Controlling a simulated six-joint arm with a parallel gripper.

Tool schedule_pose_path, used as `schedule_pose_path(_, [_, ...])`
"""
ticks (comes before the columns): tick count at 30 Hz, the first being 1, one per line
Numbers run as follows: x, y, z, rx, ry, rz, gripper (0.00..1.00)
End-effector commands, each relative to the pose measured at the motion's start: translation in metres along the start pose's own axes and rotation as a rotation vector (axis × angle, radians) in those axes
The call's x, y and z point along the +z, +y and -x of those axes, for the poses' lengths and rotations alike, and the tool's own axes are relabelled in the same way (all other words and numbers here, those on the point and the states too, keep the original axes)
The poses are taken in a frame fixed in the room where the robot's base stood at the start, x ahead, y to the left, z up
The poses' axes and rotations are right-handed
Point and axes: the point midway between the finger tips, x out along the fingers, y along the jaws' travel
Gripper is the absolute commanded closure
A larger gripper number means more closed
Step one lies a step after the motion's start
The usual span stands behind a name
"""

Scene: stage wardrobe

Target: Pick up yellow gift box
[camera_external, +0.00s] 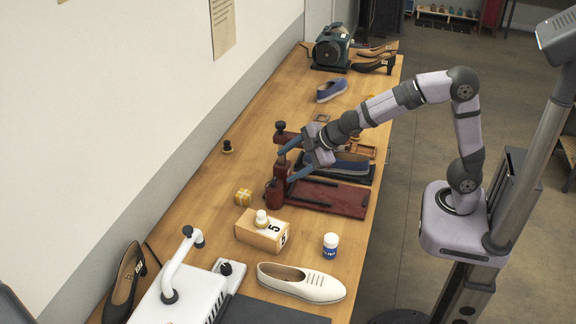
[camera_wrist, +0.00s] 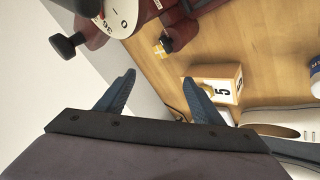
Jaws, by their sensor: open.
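The yellow gift box (camera_external: 243,197) is a small cube with a pale ribbon, lying on the wooden table left of the red press. In the wrist view the yellow gift box (camera_wrist: 159,50) is small and partly hidden beside the red machine's knob. My gripper (camera_external: 284,165) is open and empty, with blue fingers, beside the red press (camera_external: 275,192) above the table. The fingers also show in the wrist view (camera_wrist: 158,95), spread apart, with the box beyond them and slightly above their gap. The gripper is not touching the box.
A blue and white jar (camera_external: 330,245) and a cream shoe (camera_external: 300,283) stand nearer. The red press rises close to my fingers. Bare table lies left of the box.

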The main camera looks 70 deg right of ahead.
Motion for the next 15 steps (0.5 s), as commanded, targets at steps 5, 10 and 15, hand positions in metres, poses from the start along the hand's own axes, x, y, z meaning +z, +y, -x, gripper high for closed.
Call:
schedule_pose_path(5, [-0.003,0.015,-0.057,-0.025,-0.077,-0.262,0.39])
schedule_pose_path(10, [-0.004,0.020,-0.111,-0.058,-0.144,-0.526,0.39])
schedule_pose_path(15, [-0.004,0.016,-0.152,-0.091,-0.191,-0.729,0.39])
